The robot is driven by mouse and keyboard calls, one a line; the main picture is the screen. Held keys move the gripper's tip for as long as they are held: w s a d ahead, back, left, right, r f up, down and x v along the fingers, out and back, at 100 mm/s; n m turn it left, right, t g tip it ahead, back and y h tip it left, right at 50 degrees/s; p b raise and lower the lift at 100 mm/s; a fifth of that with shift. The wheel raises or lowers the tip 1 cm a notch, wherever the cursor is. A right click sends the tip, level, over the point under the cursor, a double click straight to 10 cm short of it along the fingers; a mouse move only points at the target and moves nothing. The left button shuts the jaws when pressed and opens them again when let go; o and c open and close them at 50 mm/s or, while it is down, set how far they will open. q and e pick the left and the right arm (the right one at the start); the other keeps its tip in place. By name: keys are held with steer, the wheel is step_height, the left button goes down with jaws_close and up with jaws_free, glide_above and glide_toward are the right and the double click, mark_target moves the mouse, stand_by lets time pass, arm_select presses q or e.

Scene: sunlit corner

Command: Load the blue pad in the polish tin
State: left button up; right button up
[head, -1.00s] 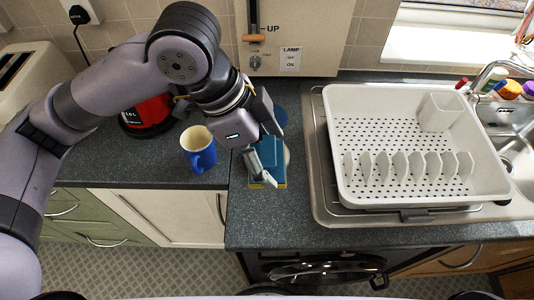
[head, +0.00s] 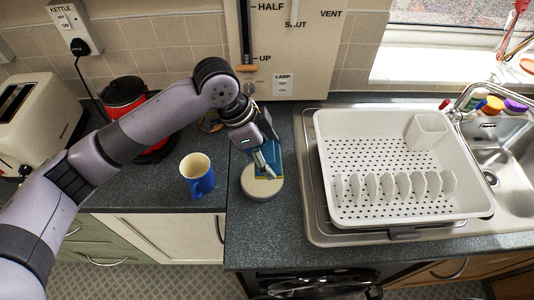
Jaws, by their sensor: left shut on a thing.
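The blue pad (head: 275,154), with a yellowish lower edge, is in my left gripper (head: 266,166), which is shut on it. The gripper hides part of the pad. A round, shallow tin with a pale cream top, which looks like the polish tin (head: 262,190), sits on the dark worktop just in front of the pad. The pad overlaps the tin's far edge in the picture; I cannot tell whether they touch. My right gripper is not in view.
A blue mug (head: 198,176) stands left of the tin. A white dish rack (head: 350,215) on the steel drainer is to the right, beside the sink (head: 510,165). A red kettle (head: 123,95) and a toaster (head: 38,112) are at the left. The worktop front near the tin is clear.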

arm_select(q)
steer(key=w+f, duration=0.1)
steer(key=f, duration=0.1)
steer(key=w+a+f+p, duration=0.1)
steer(key=f, duration=0.1)
steer(key=shift+w+a, duration=0.2)
steer(key=shift+f, duration=0.35)
step_height(320, 180, down, 6)
steer(key=b, duration=0.6)
steer(key=shift+w+b, duration=0.1)
steer(key=shift+b, duration=0.25)
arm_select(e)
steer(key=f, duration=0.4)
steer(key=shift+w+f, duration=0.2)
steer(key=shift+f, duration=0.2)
arm_select(q)
steer(key=shift+f, duration=0.5)
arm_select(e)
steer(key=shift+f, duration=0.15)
arm_select(q)
steer(key=shift+f, duration=0.1)
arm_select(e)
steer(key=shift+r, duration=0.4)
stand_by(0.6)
arm_select(q)
steer(key=shift+p, duration=0.3)
